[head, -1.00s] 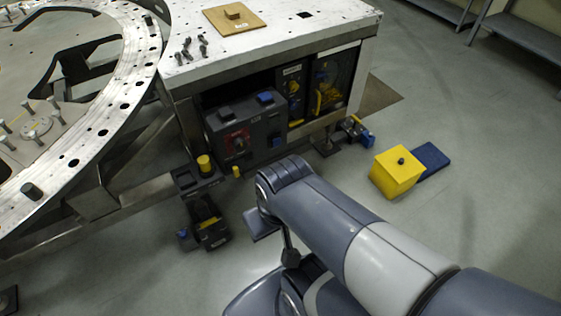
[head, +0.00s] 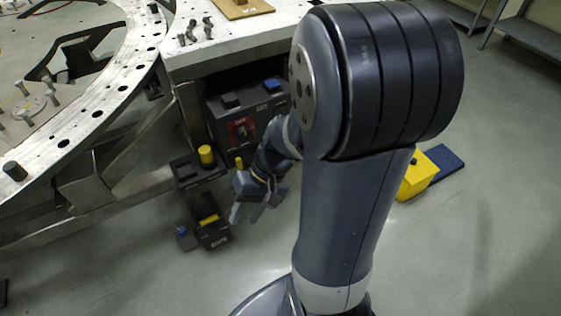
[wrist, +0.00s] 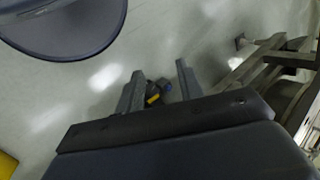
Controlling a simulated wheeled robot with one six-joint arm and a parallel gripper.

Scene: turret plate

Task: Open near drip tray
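A small black tray-like unit with a yellow strip (head: 211,232) sits on the floor below the turret plate's frame. I take it for the near drip tray, but no label is readable. A small dark part with a blue top (head: 186,238) stands at its left. My gripper (head: 246,214) is open and empty, above and just right of the black unit, fingers pointing down. In the wrist view, my gripper (wrist: 160,70) has its two fingers apart, with the black and yellow unit (wrist: 152,96) showing small between them, partly hidden by the gripper body.
A black tray with a yellow cylinder (head: 206,156) stands just behind. The control box with a red panel (head: 238,120) is under the white table (head: 235,38). The turret plate (head: 75,135) is at left. A yellow box (head: 416,176) is at right. The front floor is clear.

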